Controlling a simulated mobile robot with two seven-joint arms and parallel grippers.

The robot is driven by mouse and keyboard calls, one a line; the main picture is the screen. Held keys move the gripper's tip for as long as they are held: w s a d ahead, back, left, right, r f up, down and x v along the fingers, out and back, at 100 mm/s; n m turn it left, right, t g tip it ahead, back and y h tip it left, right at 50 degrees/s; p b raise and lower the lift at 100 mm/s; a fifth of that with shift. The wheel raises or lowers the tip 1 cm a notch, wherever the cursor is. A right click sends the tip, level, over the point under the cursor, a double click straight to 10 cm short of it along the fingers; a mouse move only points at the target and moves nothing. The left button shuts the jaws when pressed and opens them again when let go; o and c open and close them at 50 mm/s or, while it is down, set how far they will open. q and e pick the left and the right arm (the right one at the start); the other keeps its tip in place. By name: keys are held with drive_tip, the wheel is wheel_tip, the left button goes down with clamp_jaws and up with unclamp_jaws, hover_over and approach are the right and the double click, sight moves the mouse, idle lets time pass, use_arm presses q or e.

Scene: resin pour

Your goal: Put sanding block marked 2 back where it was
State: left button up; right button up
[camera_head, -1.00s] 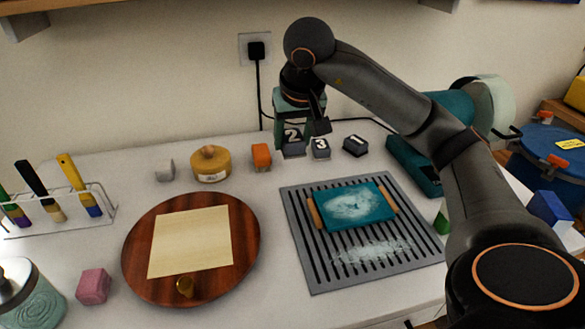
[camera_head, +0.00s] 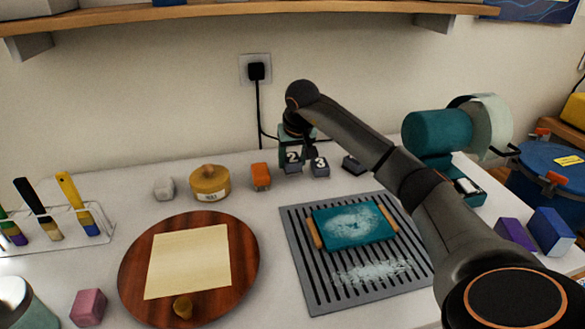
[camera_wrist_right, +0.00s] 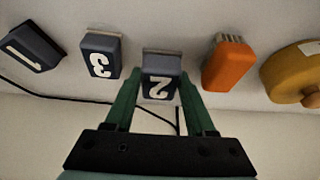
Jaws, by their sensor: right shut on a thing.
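The sanding block marked 2 (camera_head: 292,158) is dark grey with a white numeral on a dark label. It stands at the back of the table, left of the block marked 3 (camera_head: 320,166). My right gripper (camera_head: 294,148) is shut on it from above. In the right wrist view, block 2 (camera_wrist_right: 160,78) is between the green fingers of the right gripper (camera_wrist_right: 160,95). Block 2 is at about table height; I cannot tell whether it touches the table. The block marked 1 (camera_wrist_right: 31,45) is beyond block 3, partly behind my arm in the head view. My left gripper is out of view.
An orange block (camera_head: 261,176) stands close left of block 2, then a yellow round container (camera_head: 209,183). A slatted grey mat (camera_head: 300,268) with a teal board (camera_head: 352,226) lies in front. A wooden shelf (camera_head: 240,10) hangs above. A black cable runs behind the blocks.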

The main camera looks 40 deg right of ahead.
drive_tip(key=shift+f, duration=1.3)
drive_tip(key=shift+f, duration=0.15)
drive_tip(key=o, duration=1.2)
drive_tip(key=p+v, duration=0.1)
drive_tip(key=v, duration=1.1)
drive_tip(key=shift+r, duration=0.2)
